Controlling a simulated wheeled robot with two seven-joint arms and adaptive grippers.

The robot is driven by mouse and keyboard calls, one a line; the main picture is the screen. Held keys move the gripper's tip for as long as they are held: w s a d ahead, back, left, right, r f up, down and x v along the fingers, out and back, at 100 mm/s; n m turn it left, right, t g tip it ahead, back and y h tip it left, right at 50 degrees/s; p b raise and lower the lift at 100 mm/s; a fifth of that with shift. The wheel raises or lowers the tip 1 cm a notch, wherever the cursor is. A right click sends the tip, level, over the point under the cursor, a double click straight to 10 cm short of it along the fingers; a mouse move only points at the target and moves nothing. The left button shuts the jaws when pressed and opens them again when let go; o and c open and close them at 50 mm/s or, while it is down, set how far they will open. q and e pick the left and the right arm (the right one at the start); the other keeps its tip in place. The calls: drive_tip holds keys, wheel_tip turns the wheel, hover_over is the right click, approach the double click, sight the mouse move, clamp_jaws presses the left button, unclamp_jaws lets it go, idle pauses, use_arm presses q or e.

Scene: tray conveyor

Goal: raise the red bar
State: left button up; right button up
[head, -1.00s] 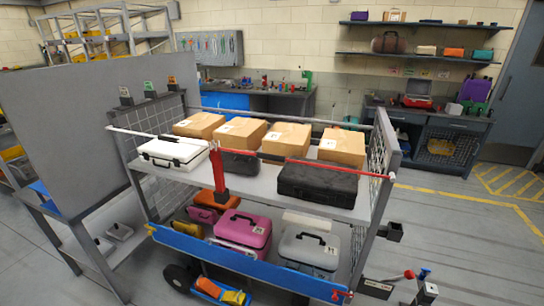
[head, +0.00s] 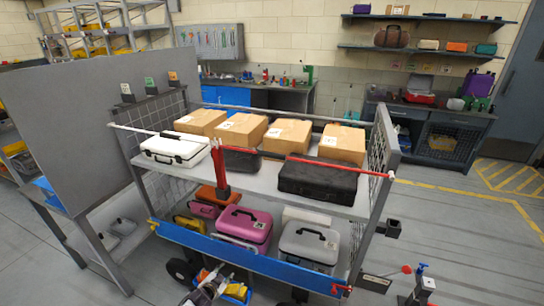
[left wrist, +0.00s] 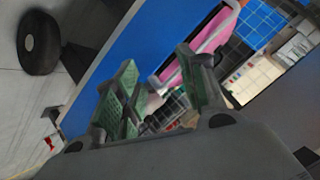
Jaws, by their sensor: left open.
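The red bar (head: 340,168) runs along the front of the cart's upper shelf, with a white end on the right. A red upright piece (head: 219,168) stands near its left end, and a white rod continues left. My left gripper (head: 211,276) is low in front of the cart, below the blue bar (head: 245,257) and apart from the red bar. In the left wrist view the open, empty jaws (left wrist: 158,65) with green pads face the blue bar and a pink case. The red bar does not clearly show there. My right gripper is not in view.
The upper shelf holds a white case (head: 174,150), a black case (head: 318,178) and several cardboard boxes (head: 288,138). A pink case (head: 244,228) and a grey case (head: 309,246) sit below. A small blue bin (head: 237,290) is beside my gripper.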

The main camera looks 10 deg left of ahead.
use_arm(q)
drive_tip(key=w+d+r+m+t, duration=0.1)
drive_tip(key=w+d+r, duration=0.1)
drive_tip(key=r, duration=0.4)
drive_tip(key=w+d+r+m+t, duration=0.1)
drive_tip(key=w+d+r, duration=0.2)
drive_tip(key=r, duration=0.2)
drive_tip(key=m+t+h, duration=0.4)
drive_tip(key=m+t, duration=0.3)
drive_tip(key=m, duration=0.4)
approach(271, 157)
drive_tip(key=p+x, duration=0.1)
drive_tip(key=x, duration=0.3)
drive_tip(key=shift+w+r+p, duration=0.1)
drive_tip(key=shift+w+p, duration=0.15)
drive_tip(key=shift+p, duration=0.15)
drive_tip(key=shift+p+x, duration=0.3)
drive_tip(key=shift+x, duration=3)
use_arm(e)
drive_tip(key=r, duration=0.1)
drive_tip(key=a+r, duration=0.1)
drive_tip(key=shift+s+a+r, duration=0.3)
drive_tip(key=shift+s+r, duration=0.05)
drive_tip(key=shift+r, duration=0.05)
